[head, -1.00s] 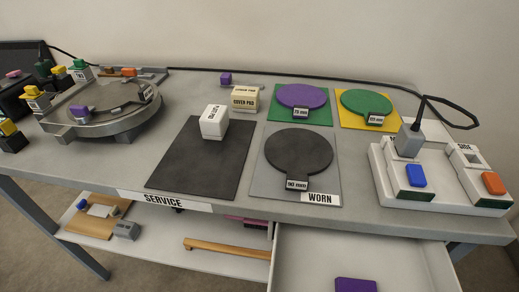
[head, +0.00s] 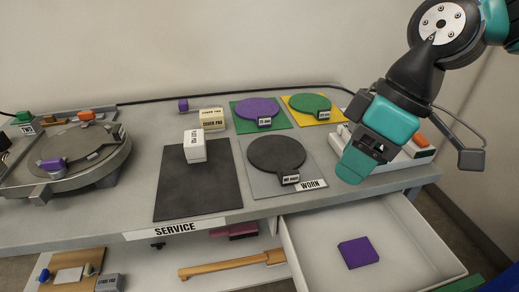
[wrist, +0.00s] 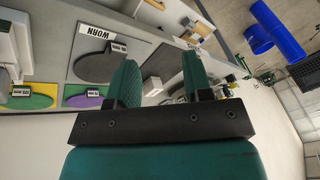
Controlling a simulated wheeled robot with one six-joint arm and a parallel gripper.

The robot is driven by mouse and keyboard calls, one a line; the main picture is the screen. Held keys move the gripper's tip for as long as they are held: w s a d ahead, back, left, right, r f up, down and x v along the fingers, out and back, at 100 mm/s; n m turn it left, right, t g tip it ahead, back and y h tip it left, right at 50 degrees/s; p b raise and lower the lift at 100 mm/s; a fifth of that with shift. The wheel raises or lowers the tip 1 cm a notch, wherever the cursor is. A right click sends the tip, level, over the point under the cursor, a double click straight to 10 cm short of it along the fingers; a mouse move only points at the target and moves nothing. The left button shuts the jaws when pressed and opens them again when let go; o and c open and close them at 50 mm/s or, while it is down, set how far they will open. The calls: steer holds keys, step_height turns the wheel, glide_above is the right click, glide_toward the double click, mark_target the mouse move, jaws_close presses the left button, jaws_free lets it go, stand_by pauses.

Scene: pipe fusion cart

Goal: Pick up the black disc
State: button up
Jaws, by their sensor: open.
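The black disc (head: 276,153) lies flat on a grey mat (head: 262,185) marked WORN on the table. Its short handle carries a small white label tag, too small to read surely. It also shows in the wrist view (wrist: 95,68), left of the fingers. My gripper (head: 357,163) hangs to the right of the disc in the head view, near the table's front edge, apart from it. In the wrist view its two green fingers (wrist: 160,80) are spread with nothing between them. The gripper partly hides a white switch box behind it.
A black mat (head: 198,185) with a white block (head: 194,147) lies left of the disc. Purple (head: 257,107) and green (head: 309,103) discs lie behind it. An open drawer (head: 410,240) holding a purple block (head: 358,252) juts out below. A round metal fixture (head: 70,165) stands left.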

steer(key=w+r+n+p, duration=0.3)
steer(key=w+n, duration=0.2)
steer(key=w, duration=0.4)
steer(key=n+p, duration=0.1)
steer(key=n, duration=0.2)
glide_toward(291, 172)
steer(key=f, duration=0.1)
steer(key=f+p, duration=0.1)
steer(key=a+f, duration=0.1)
steer(key=shift+w+a+f+n+g, duration=0.1)
steer(key=shift+w+f+n+g, duration=0.1)
steer(key=shift+w+n+g, duration=0.15)
steer(key=shift+s+p+x, duration=0.2)
steer(key=shift+p+x, duration=0.7)
steer(key=shift+x, duration=2.15)
jaws_close()
